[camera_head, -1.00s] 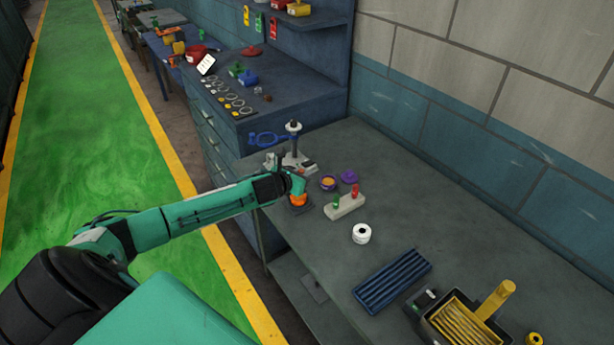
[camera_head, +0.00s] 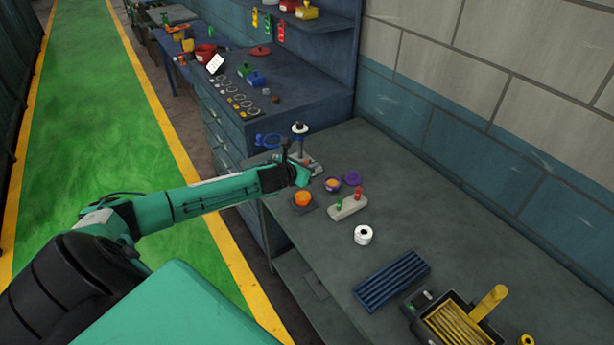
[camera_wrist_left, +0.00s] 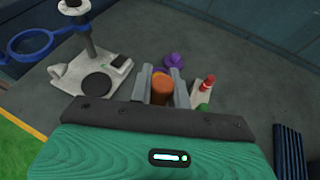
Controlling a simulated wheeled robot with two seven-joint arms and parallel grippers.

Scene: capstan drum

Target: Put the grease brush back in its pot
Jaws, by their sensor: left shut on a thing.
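An orange round thing (camera_head: 303,199) sits on a dark square base just below the gripper. A purple pot (camera_head: 332,185) with orange contents stands to its right, beside a purple lid (camera_head: 352,178). I cannot tell for sure which is the brush's pot. My right gripper is not in view.
A pale block with green and red pegs (camera_head: 348,207) stands right of the orange thing. A pale stand with a post (camera_head: 300,146) is behind the gripper. A white roll (camera_head: 363,235), a blue ribbed tray (camera_head: 391,279) and a yellow-filled box (camera_head: 455,325) lie nearer.

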